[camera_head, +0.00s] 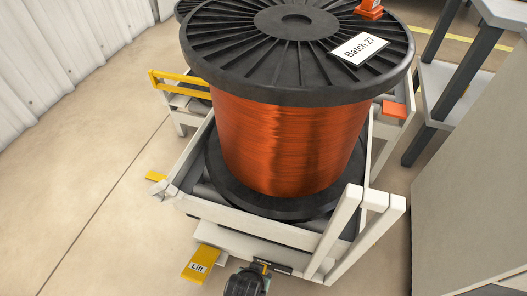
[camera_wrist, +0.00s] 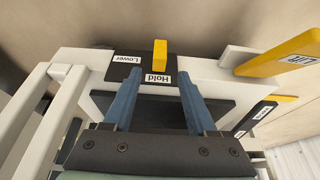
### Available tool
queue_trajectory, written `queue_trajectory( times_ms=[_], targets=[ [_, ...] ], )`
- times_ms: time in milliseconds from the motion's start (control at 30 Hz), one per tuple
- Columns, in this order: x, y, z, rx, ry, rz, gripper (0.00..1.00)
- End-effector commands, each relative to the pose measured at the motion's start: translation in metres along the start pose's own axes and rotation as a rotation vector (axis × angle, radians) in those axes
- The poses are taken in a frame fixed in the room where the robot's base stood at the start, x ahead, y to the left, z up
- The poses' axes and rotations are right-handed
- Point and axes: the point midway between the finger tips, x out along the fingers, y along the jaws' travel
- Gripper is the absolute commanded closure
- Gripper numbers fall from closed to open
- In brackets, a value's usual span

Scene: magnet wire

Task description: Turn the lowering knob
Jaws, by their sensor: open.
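The lowering knob (camera_wrist: 160,54) is a small yellow bar on a black plate in the wrist view, set on the white frame of the cart. It stands lengthwise in line with the "Hold" label (camera_wrist: 158,78). The "Lower" label (camera_wrist: 127,59) is to its left. Both labels appear upside down. My gripper (camera_wrist: 157,82) is open, its two blue fingers apart. The fingertips point towards the knob, with the knob between their lines and a little beyond them; contact is not seen. In the head view my gripper is at the bottom edge, by the cart's front bar (camera_head: 262,228).
A large spool of copper wire (camera_head: 290,145) labelled "Batch 27" sits on the cart. A yellow "Lift" pedal (camera_head: 200,263) sticks out left of my gripper; it also shows in the wrist view (camera_wrist: 285,55). White posts (camera_head: 340,232) rise to the right. Floor at left is clear.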

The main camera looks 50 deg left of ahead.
Motion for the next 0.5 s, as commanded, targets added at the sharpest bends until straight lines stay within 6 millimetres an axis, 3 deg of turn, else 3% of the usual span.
queue_trajectory(
  times_ms=[33, 200, 500],
  targets=[
    [0.017, 0.000, 0.002, -0.001, 0.001, 0.000, 0.43],
    [0.046, 0.000, 0.001, -0.002, 0.003, 0.000, 0.43],
    [0.076, 0.000, 0.000, 0.000, 0.002, 0.000, 0.43]
  ],
)
